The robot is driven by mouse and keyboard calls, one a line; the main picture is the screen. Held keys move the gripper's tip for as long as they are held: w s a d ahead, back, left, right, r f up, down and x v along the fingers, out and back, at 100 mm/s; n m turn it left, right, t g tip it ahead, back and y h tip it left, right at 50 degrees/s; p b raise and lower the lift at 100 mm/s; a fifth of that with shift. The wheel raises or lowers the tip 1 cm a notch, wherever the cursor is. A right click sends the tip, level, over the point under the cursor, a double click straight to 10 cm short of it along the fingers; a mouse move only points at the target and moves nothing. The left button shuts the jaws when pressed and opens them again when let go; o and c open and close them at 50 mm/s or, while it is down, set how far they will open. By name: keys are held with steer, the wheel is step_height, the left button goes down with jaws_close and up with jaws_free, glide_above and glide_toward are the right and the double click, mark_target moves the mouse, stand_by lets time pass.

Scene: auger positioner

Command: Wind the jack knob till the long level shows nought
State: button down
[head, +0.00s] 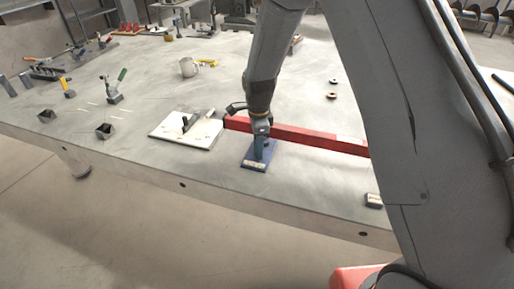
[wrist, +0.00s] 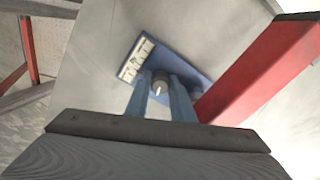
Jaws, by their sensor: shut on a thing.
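A dark round jack knob (wrist: 160,81) with a pale mark on its face stands over a blue base plate (wrist: 187,58). The plate also shows in the head view (head: 250,162), flat near the table's front edge. My gripper (wrist: 160,90) has its two blue fingers on either side of the knob, shut on it. In the head view my gripper (head: 261,151) points down over the plate and hides the knob. A long red bar (head: 300,134), perhaps the long level, runs right from behind my gripper; it also shows in the wrist view (wrist: 260,75). I see no readable level reading.
A pale label (wrist: 137,59) on the plate has marks too small to read. A white board (head: 170,136) with a metal piece lies to the left. A small dark block (head: 374,201) stands at the right front edge.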

steer(key=shift+w+a+r, duration=0.1)
steer(key=shift+w+r, duration=0.1)
steer(key=shift+w, duration=0.15)
steer(key=c, duration=1.7)
jaws_free()
steer(key=shift+o, duration=0.8)
steer(key=shift+s+f, duration=0.15)
steer(key=shift+s, duration=0.2)
steer(key=shift+w+r+p, duration=0.15)
steer(key=shift+r+p, duration=2.3)
steer(key=shift+r, duration=1.6)
